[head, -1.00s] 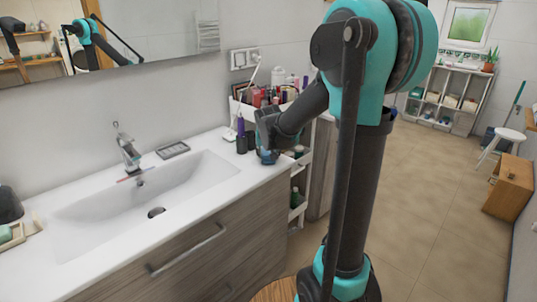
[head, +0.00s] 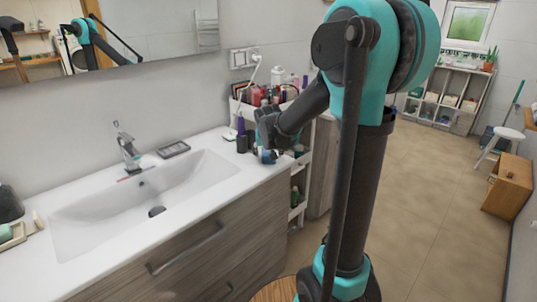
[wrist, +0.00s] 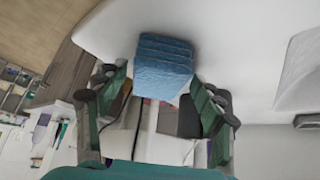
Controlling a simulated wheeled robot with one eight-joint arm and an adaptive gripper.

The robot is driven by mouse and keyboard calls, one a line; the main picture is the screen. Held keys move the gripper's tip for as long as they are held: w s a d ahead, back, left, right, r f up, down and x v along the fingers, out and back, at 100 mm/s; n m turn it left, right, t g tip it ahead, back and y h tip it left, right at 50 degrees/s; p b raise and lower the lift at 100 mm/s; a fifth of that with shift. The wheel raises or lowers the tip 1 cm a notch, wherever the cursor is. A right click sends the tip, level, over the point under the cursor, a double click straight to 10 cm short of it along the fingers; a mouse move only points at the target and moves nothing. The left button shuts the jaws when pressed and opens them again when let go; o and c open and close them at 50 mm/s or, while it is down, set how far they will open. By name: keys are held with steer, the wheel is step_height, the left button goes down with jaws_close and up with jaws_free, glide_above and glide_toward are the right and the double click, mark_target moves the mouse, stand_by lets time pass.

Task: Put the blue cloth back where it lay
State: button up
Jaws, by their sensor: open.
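The blue cloth (wrist: 164,62) is a folded, layered block on the white counter in the wrist view. It also shows as a small blue patch (head: 268,156) at the counter's right end in the head view. My gripper (wrist: 160,82) is open, with one finger on each side of the cloth's near part. I cannot tell whether either finger touches it. In the head view my gripper (head: 270,145) is low over the counter's right end and hides part of the cloth.
The white counter (head: 205,190) holds the sink basin (head: 120,205) to the left. Dark bottles (head: 243,144) stand just left of my gripper. A white cart (head: 301,205) with cosmetics is beyond the counter's right edge. A small dark tray (head: 173,149) lies near the tap.

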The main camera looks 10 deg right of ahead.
steer(key=v, duration=1.1)
steer(key=s+d+f+n+g, duration=0.1)
steer(key=s+d+f, duration=0.1)
steer(key=s+f, duration=0.7)
steer(key=s+d+f+g+y, duration=0.1)
steer(key=s+d+f, duration=0.2)
steer(key=s+f, duration=0.7)
steer(key=s, duration=0.4)
steer(key=shift+s+f+n+g, duration=0.3)
steer(key=shift+s+n+g, duration=0.05)
steer(key=shift+n+g, duration=0.05)
